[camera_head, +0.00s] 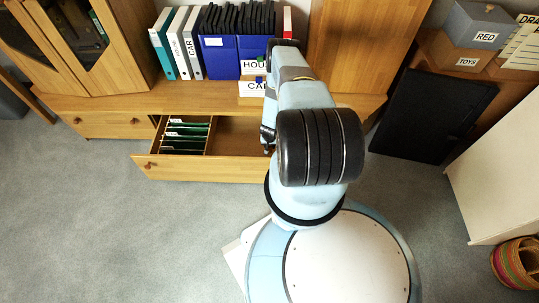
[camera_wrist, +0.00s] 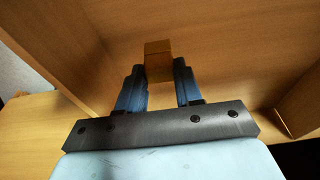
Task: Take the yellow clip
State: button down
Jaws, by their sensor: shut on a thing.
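The block stands out between the two blue-black fingertips, with a finger touching each side. Behind it are plain wooden surfaces, and I cannot tell whether it touches them. In the head view my arm reaches over the open drawer (camera_head: 236,140) at its right part. The arm hides the clip and most of my gripper there.
Green-tabbed files (camera_head: 186,136) fill the drawer's left compartment. Above, binders (camera_head: 178,45), blue boxes (camera_head: 222,58) and lettered cards (camera_head: 252,88) stand on the wooden cabinet top (camera_head: 200,97). A black panel (camera_head: 430,115) leans at right. Grey carpet (camera_head: 120,230) is clear at left.

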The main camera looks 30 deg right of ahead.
aim_at(270, 147)
jog(key=shift+r, duration=2.65)
